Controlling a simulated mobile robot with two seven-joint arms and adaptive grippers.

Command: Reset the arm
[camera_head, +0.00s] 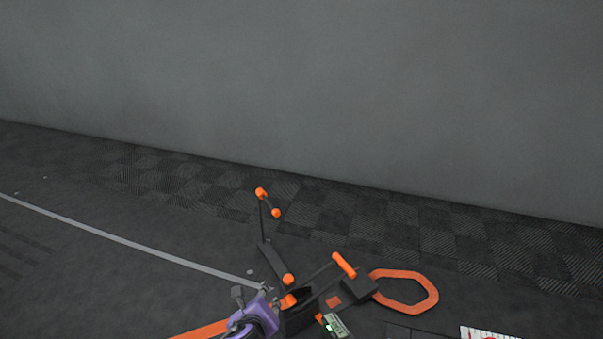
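My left gripper (254,292) shows at the bottom centre, with a purple wrist body and dark fingers. Its fingers stand apart and I see nothing between them. It is just left of a black piece of equipment with orange-tipped bars and handles (344,265). One jointed bar (270,260) of this equipment rises up and left, with orange ends at its top. Whether the gripper touches the equipment I cannot tell. My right gripper is not in view.
An orange octagonal ring (431,297) lies right of the equipment. A small display with green light (335,325) and a white sheet with red marks (480,332) are at the bottom edge. A grey wall (320,90) stands behind. The dark floor at left is mostly clear.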

